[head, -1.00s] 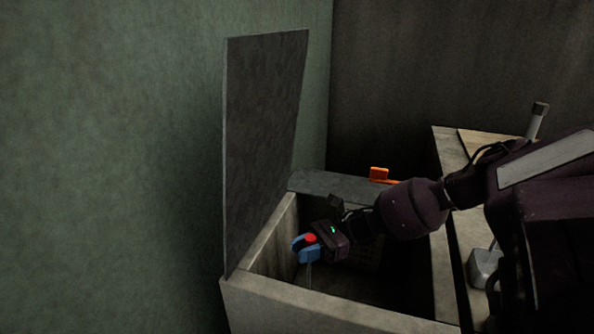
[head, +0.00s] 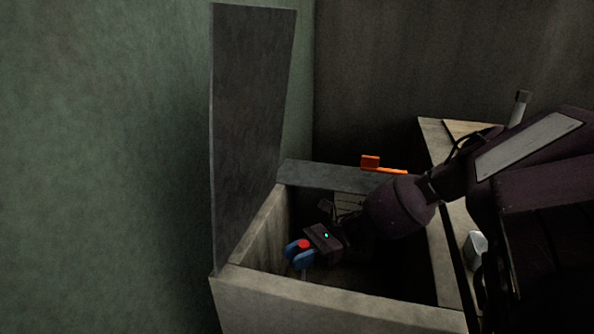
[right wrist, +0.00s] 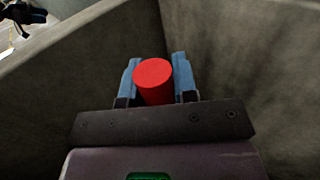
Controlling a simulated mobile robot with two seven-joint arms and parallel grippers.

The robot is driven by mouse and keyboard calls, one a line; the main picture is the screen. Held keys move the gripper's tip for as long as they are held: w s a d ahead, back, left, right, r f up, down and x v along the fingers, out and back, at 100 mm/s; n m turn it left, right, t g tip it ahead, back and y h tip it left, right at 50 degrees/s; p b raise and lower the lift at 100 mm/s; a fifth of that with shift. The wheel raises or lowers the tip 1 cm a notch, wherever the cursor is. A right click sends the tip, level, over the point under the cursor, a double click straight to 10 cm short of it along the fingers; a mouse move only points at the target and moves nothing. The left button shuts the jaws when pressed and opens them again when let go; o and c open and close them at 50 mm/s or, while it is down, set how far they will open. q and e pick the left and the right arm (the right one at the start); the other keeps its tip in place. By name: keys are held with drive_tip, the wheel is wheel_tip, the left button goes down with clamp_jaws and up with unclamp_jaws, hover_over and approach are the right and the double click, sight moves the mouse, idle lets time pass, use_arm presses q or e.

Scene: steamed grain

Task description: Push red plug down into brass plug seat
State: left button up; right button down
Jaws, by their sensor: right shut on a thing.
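The red plug (head: 304,244) is held between the blue fingers of my right gripper (head: 299,254), inside the stone-walled box. In the right wrist view the red plug (right wrist: 154,80) shows as a red cylinder, its round top facing the camera, with a blue finger of the right gripper (right wrist: 156,82) on each side. A thin pale rod shows just below the fingers in the head view. The brass plug seat cannot be made out; the box floor under the gripper is dark and partly hidden by the gripper. My left gripper is not in view.
The box's pale front wall (head: 340,303) and left wall stand close around the right gripper. A tall grey lid (head: 252,140) stands upright at the left. An orange handle (head: 371,162) lies by the back ledge. A pale counter with a grey block (head: 474,246) is at the right.

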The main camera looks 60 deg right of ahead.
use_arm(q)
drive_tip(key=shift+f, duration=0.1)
use_arm(e)
drive_tip(key=shift+f, duration=2.25)
drive_tip(key=c, duration=0.8)
unclamp_jaws()
